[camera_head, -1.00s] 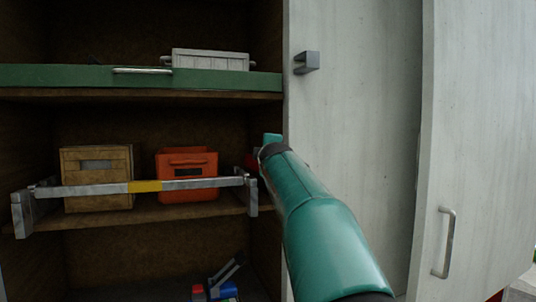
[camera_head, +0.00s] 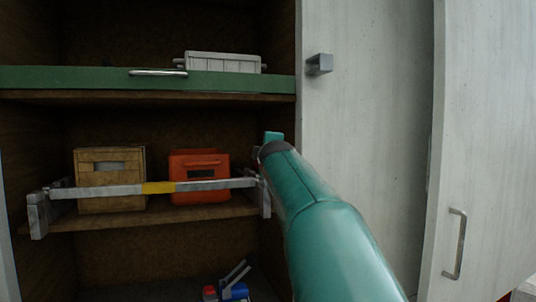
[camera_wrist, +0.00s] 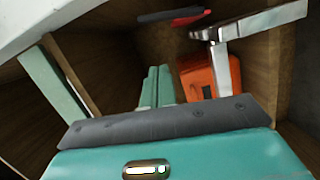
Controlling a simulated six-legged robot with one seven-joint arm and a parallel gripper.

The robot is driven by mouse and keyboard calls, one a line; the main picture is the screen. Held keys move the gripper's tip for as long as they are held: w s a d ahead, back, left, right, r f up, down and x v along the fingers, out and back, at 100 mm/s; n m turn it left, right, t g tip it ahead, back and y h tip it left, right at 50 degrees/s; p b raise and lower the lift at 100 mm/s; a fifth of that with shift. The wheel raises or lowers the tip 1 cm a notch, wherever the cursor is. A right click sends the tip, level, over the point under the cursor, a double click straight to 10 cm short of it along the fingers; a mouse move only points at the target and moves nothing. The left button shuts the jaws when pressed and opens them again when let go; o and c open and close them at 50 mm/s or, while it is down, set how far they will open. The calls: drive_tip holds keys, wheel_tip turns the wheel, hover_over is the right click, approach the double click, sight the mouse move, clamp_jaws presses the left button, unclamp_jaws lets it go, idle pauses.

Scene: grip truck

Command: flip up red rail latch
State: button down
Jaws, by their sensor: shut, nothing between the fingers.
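The red rail latch (camera_wrist: 192,18) shows in the wrist view as a red strip beside a dark grey piece, near the end of the metal rail. In the head view it is hidden behind my arm. The metal rail (camera_head: 115,190), with a yellow band, crosses the front of the middle shelf. The rail's right bracket (camera_head: 265,197) is beside my arm. My gripper (camera_wrist: 156,88) is shut and empty, its teal fingers together and pointing into the cabinet, apart from the red strip in the picture. In the head view only part of my gripper shows at the arm's end.
A tan crate (camera_head: 110,190) and an orange crate (camera_head: 199,185) stand behind the rail. A green-fronted shelf (camera_head: 100,80) with a white crate (camera_head: 222,62) is above. A blue and red object (camera_head: 232,290) lies below. White doors (camera_head: 375,150) stand at the right.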

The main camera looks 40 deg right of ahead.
drive_tip(key=v, duration=0.7)
drive_tip(key=shift+s, duration=0.3)
drive_tip(key=shift+w, duration=0.1)
